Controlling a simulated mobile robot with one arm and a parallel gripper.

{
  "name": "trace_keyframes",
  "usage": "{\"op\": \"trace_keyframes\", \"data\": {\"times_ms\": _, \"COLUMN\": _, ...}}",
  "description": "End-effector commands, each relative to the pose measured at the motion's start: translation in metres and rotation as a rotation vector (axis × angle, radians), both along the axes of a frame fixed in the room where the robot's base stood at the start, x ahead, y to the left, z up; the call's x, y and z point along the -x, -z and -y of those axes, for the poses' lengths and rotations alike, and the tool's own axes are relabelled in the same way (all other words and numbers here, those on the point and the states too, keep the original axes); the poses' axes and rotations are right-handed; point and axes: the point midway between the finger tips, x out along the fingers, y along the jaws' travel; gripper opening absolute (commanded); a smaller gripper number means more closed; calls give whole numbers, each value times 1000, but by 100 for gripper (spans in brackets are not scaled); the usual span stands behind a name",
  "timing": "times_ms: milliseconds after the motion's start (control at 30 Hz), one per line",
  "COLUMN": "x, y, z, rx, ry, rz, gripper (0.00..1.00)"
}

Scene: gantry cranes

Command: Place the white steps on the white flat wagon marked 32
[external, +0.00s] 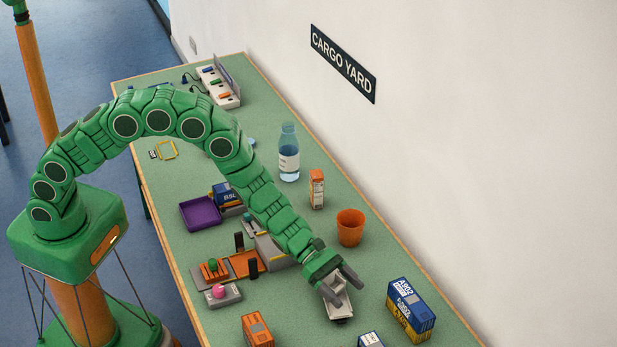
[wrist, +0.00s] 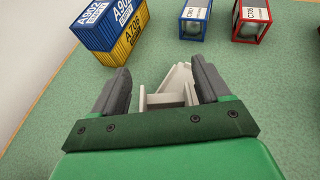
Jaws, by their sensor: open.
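My gripper (external: 342,284) is open over the front right part of the green table, its two grey fingers pointing down and away. A pale white piece (external: 338,306), which looks like the white steps, is under and between the fingers. In the wrist view the white piece (wrist: 171,97) shows between the spread fingers of my gripper (wrist: 160,66), nearer the right finger; whether either touches it I cannot tell. Its near part is hidden by the gripper. I cannot read a 32 on any wagon. A pale grey flat piece (external: 222,296) with a pink ball lies to the left.
Blue and yellow stacked containers (external: 409,308) stand right of my gripper. An orange cup (external: 350,228), a small carton (external: 317,189) and a bottle (external: 289,155) stand behind. A brown flat wagon (external: 245,263), a purple tray (external: 201,212) and an orange container (external: 257,331) are left.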

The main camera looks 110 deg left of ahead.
Motion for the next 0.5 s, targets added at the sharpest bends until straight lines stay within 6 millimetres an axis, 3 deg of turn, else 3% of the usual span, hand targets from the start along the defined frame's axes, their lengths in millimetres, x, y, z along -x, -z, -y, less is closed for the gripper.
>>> {"op": "trace_keyframes", "data": {"times_ms": 267, "x": 1, "y": -8, "z": -1, "rx": 1, "ry": -1, "rz": 0, "gripper": 76}}
{"op": "trace_keyframes", "data": {"times_ms": 500, "x": 17, "y": -15, "z": -8, "rx": 1, "ry": -2, "rz": 1, "gripper": 76}}
